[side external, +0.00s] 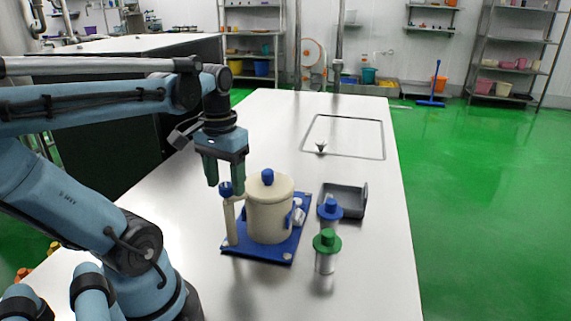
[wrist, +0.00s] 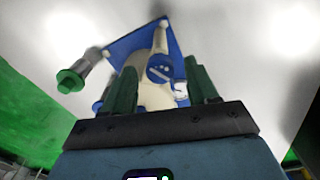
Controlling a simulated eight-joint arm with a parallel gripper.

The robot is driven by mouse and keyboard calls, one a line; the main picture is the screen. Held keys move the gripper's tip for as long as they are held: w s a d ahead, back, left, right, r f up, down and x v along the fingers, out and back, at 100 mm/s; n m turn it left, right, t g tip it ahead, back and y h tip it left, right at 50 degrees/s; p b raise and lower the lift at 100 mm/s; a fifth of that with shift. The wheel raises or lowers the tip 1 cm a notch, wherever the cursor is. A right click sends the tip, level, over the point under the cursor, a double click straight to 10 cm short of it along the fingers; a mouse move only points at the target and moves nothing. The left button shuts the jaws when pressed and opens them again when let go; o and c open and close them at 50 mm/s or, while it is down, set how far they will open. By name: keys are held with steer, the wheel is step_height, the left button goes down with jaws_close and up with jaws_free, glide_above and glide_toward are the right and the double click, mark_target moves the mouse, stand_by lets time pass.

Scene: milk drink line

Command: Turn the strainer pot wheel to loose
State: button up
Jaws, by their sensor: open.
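The strainer pot (side external: 268,212) is a cream cylinder with a blue-knobbed lid, standing upright on a blue base plate (side external: 242,252). At its left a cream post carries a small blue wheel (side external: 225,190) on top. In the wrist view the wheel (wrist: 159,70) is a blue disc with white marks, too small to read. My gripper (side external: 225,184) points down over the post, its two dark green fingers apart, one on each side of the wheel. The wrist view also shows the wheel between the open fingers of my gripper (wrist: 161,68). I cannot tell whether either finger touches it.
A green-lidded jar (side external: 326,251) and a blue-lidded jar (side external: 329,210) stand right of the pot. A grey open tray (side external: 344,200) is behind them. A small dark item (side external: 321,147) lies farther back by an outlined rectangle. The white table is otherwise largely clear.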

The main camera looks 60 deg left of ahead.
mark_target(226, 185)
step_height(226, 185, up, 12)
stand_by(0.6)
steer(key=shift+f, duration=0.15)
